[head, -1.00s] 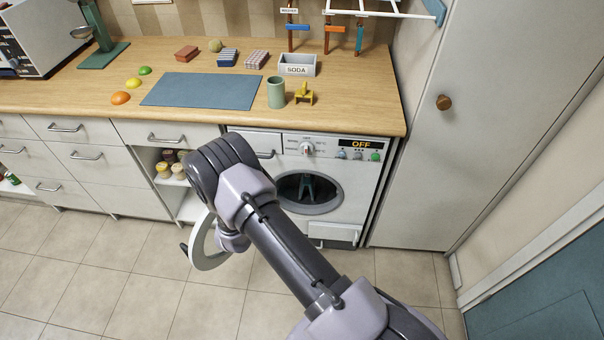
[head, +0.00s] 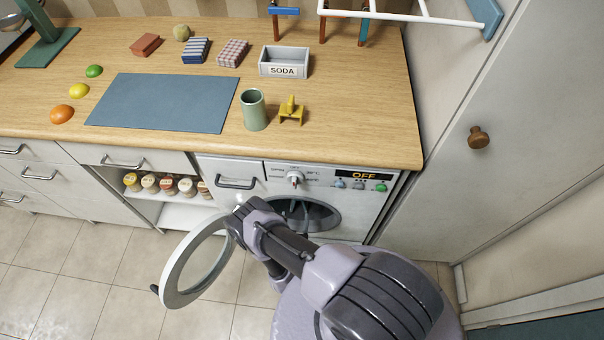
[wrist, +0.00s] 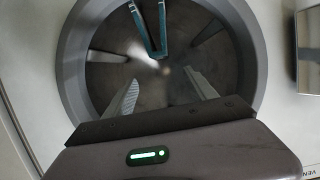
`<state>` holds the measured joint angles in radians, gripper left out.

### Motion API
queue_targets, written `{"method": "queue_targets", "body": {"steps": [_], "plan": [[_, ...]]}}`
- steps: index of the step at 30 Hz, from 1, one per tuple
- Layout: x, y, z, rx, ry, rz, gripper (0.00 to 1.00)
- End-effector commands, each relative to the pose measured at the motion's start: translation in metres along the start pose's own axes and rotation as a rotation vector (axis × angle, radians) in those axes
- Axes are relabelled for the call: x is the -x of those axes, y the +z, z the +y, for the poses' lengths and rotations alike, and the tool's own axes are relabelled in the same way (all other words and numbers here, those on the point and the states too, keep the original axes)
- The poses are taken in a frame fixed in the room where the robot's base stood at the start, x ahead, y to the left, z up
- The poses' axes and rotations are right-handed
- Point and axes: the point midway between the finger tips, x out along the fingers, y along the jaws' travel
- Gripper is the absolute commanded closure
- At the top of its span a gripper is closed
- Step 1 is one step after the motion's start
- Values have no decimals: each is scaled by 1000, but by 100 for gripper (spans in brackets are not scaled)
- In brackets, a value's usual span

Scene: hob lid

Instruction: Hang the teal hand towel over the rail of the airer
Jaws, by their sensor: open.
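In the wrist view, a narrow teal U-shaped strip (wrist: 152,40), which looks like the teal towel, shows in the upper middle of the washing machine's drum (wrist: 105,75). My gripper (wrist: 163,88) points into the drum with its fingers apart and nothing between them. The teal strip lies beyond the fingertips, apart from them. In the head view, the washing machine (head: 385,205) has its round door (head: 172,285) swung open to the left. My arm covers part of the opening, and my fingers are hidden there. The airer's white rail (head: 400,16) crosses the top right, partly out of frame.
The open door stands left of my arm. The wooden counter (head: 370,120) above holds a green cup (head: 254,112), a yellow object (head: 291,110), a SODA tray (head: 284,70) and a blue mat (head: 165,102). A tall cabinet with a knob (head: 478,137) stands at the right.

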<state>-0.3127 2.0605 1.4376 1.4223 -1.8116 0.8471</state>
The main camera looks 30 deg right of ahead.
Motion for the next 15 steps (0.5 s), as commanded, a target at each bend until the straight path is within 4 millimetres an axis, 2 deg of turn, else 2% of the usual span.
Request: {"method": "queue_targets", "body": {"steps": [2,9,12,15], "plan": [[-14,1,2,-4,5,1,35],[-85,2,2,-5,4,3,35],[-107,4,1,-3,3,2,35],[-117,3,1,0,1,0,35]]}}
